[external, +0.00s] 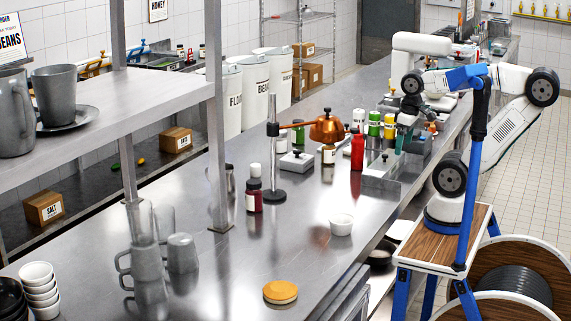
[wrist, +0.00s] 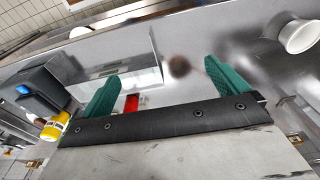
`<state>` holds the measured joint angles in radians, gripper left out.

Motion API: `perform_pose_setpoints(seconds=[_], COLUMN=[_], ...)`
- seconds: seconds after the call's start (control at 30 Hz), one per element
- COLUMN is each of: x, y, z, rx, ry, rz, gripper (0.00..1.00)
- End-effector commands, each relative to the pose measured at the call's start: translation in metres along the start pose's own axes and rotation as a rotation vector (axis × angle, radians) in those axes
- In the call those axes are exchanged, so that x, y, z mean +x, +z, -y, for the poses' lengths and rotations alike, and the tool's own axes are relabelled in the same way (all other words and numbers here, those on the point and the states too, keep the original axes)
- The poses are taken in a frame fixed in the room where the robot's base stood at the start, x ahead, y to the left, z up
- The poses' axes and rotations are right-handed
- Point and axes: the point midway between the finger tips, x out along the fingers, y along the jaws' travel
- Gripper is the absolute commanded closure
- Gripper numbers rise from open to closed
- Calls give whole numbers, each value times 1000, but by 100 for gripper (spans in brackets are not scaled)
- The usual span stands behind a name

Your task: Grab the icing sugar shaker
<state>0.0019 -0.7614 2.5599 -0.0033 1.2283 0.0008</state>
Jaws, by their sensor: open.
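My gripper (external: 403,142) is over the far part of the steel counter, low among bottles and boxes. In the wrist view its two teal fingers (wrist: 160,72) stand wide apart with nothing held between them. I cannot tell for certain which container is the icing sugar shaker. A small labelled jar (external: 328,154) stands under the copper lamp, and a white-topped container (external: 358,118) stands behind the red bottle (external: 357,152). A red patch, probably that bottle (wrist: 131,103), shows between the fingers, mostly hidden by the gripper's dark bar.
The copper lamp (external: 327,128) on its stand (external: 273,160) is left of my gripper. Yellow (external: 389,126) and green (external: 374,123) bottles stand close by. A white bowl (external: 341,224) and a dark red bottle (external: 253,197) stand nearer. The front counter is largely clear around a round wooden lid (external: 280,291).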

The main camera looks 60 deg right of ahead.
Motion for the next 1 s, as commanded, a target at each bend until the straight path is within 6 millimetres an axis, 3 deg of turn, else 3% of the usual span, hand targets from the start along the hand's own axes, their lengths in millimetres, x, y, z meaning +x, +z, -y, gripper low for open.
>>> perform_pose_setpoints(seconds=[0.03,0.13,0.47,0.57,0.77,1.0], x=[0,0,-8,-36,-118,-120], y=[0,0,-2,-5,-15,-87], z=[0,0,0,0,0,19], rx=[0,0,0,0,0,318], ry=[0,0,0,0,0,-198], rz=[0,0,-3,-7,-7,14], gripper=[1,22,22,22,22,22])
